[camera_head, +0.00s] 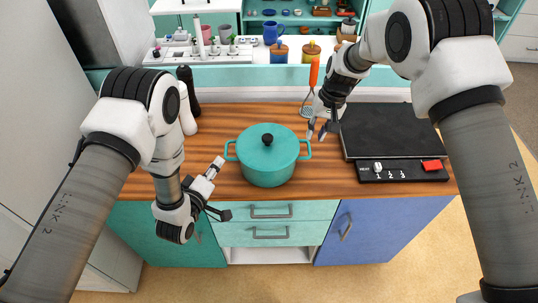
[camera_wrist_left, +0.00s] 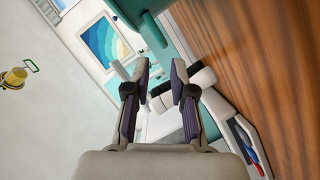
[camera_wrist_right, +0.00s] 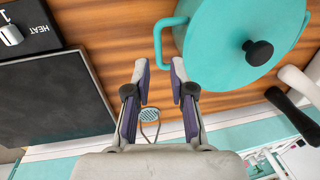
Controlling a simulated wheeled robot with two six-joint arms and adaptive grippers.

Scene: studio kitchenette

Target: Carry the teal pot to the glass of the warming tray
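The teal pot (camera_head: 268,165) stands upright on the wooden counter, its lid with a black knob on top. It also shows in the right wrist view (camera_wrist_right: 225,45), and a teal part of it shows at the top of the left wrist view (camera_wrist_left: 152,30). The warming tray, with its dark glass (camera_head: 385,130), lies right of the pot and is bare. My left gripper (camera_head: 217,167) is open beside the pot's left handle. My right gripper (camera_head: 317,132) is open and empty close to the right handle (camera_wrist_right: 163,42). Neither visibly grips a handle.
The tray's control panel (camera_head: 400,171) faces the front edge. Bare counter (camera_head: 325,180) lies between pot and tray.

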